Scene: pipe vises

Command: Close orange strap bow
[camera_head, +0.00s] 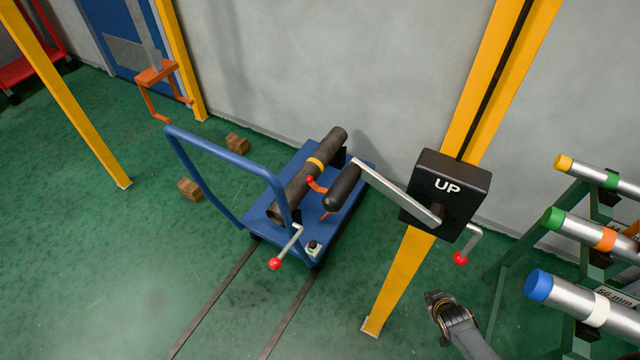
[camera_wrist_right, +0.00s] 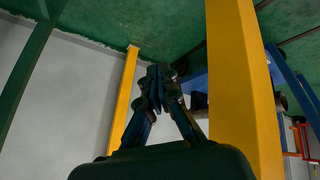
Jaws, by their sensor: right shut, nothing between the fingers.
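A small orange bow-like part with a red ball (camera_head: 316,185) shows on the blue cart (camera_head: 259,216), between a long dark pipe (camera_head: 291,205) with a yellow band and a shorter dark cylinder (camera_head: 343,187). Whether it is the strap bow, and whether it is open, I cannot tell. More orange shows below the short cylinder. My right gripper (camera_head: 438,299) is low at the right, right of the yellow post and well apart from the cart. In the right wrist view its fingers (camera_wrist_right: 160,76) are together and empty. My left gripper is not in view.
A black UP box (camera_head: 446,190) with a silver arm and red-knobbed crank is on the yellow post (camera_head: 398,280). A rack with pipes (camera_head: 592,232) stands at right. An orange forked frame (camera_head: 158,75) hangs at upper left. Wooden blocks (camera_head: 190,189) lie by the cart.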

